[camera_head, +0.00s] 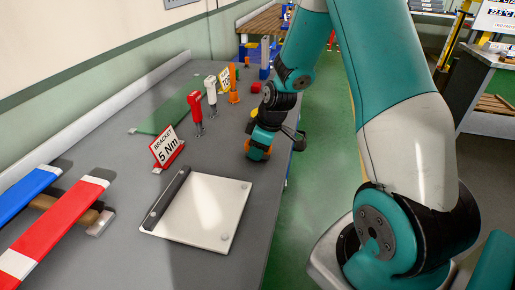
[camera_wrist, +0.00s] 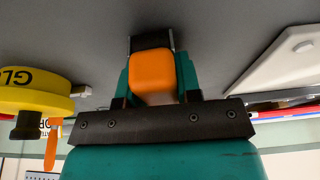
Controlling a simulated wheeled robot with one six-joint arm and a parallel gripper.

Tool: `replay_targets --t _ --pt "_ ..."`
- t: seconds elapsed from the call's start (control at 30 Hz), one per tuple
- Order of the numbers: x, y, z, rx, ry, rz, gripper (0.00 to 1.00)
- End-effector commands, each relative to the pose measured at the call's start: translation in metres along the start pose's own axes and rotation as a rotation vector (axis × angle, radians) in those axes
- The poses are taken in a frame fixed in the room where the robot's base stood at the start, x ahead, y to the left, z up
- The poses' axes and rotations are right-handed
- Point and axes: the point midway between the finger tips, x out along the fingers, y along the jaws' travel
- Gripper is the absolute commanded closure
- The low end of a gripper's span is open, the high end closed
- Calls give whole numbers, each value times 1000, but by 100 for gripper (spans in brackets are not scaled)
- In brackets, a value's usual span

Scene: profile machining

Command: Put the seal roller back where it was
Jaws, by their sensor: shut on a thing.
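My gripper (camera_head: 260,146) is low over the grey bench, near its right edge in the head view. In the wrist view its jaws (camera_wrist: 156,78) are shut on an orange block with a dark part beyond it, which I take to be the seal roller (camera_wrist: 152,68). In the head view only a bit of orange shows at the jaws. The dark end is close to the grey bench top; I cannot tell whether it touches. Most of the roller is hidden by the gripper.
A white plate (camera_head: 203,210) lies in front, with a "BRACKET 5 Nm" sign (camera_head: 166,150) behind it. Red (camera_head: 195,108), white (camera_head: 211,92) and orange (camera_head: 234,86) tools stand farther back. A yellow round thing (camera_wrist: 35,92) is at the wrist view's left. Bare bench lies left of my gripper.

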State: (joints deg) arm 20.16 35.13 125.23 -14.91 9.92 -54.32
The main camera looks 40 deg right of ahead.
Motion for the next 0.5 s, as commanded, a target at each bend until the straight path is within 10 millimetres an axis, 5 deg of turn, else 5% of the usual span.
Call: replay_targets --t 0.13,0.17,0.23,0.5 --pt "4 0 1 0 0 0 98" --pt "3 0 1 0 0 0 61" --pt "3 0 1 0 0 0 45" --pt "2 0 1 1 0 0 43"
